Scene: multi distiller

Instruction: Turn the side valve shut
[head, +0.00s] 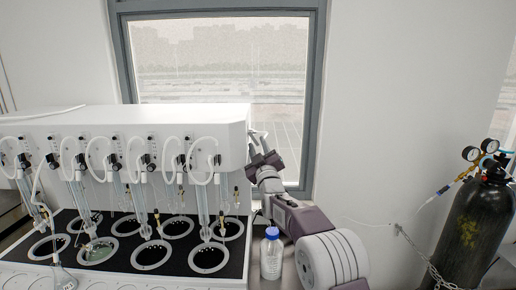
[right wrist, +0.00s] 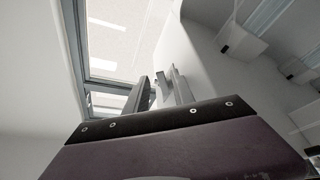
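The white multi distiller (head: 190,128) stands at the left, and my right arm reaches up to its right side wall. My right gripper (head: 261,140) is at that wall, near the top right corner. In the right wrist view its two fingers (right wrist: 161,92) stand apart beside the pale side wall (right wrist: 215,75). A small grey block (right wrist: 164,84) shows between the fingers; it may be the side valve, but I cannot tell its shape or how far it is turned. I cannot see clear contact with it. My left gripper is not in view.
A window (head: 222,60) is behind the distiller. A blue-capped bottle (head: 271,252) stands close to my right arm. Glass tubes hang above the black panel (head: 120,262) with round wells. A dark gas cylinder (head: 472,225) with gauges stands at the right, with bare wall between.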

